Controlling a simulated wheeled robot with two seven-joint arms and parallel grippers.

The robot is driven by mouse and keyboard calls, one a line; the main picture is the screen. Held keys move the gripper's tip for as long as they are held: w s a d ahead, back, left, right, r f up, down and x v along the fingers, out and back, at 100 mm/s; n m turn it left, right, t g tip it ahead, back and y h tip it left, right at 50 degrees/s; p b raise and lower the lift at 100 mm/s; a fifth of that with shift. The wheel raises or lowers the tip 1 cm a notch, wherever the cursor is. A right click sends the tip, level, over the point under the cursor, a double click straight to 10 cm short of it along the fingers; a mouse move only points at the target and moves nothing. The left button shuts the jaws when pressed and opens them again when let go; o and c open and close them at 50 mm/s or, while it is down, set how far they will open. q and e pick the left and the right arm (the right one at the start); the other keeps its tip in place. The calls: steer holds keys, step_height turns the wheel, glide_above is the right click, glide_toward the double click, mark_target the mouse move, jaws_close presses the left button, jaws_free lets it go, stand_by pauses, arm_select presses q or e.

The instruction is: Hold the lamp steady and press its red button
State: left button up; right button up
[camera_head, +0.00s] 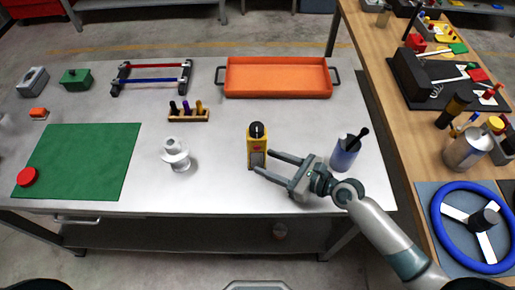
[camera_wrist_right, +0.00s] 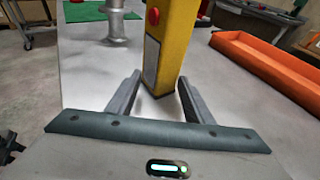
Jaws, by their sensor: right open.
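The yellow lamp (camera_head: 258,150) stands upright near the front middle of the grey table, with a dark top and a grey panel on its side. In the right wrist view the lamp (camera_wrist_right: 170,50) rises between the finger directions, its red button (camera_wrist_right: 153,16) high on one face. My right gripper (camera_head: 263,162) is open at the lamp's lower right side. Its fingertips (camera_wrist_right: 159,78) lie close around the near part of the lamp's base; I cannot tell whether they touch. My left gripper is not in view.
An orange tray (camera_head: 277,94) and a small rack (camera_head: 188,117) lie behind. A green mat (camera_head: 85,155) covers the left; a wooden bench (camera_head: 400,120) stands right.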

mark_target(260, 160)
steer(key=shift+p+x, duration=0.35)
steer(key=shift+x, duration=1.55)
jaws_close()
steer(key=shift+o, duration=1.9)
jaws_free()
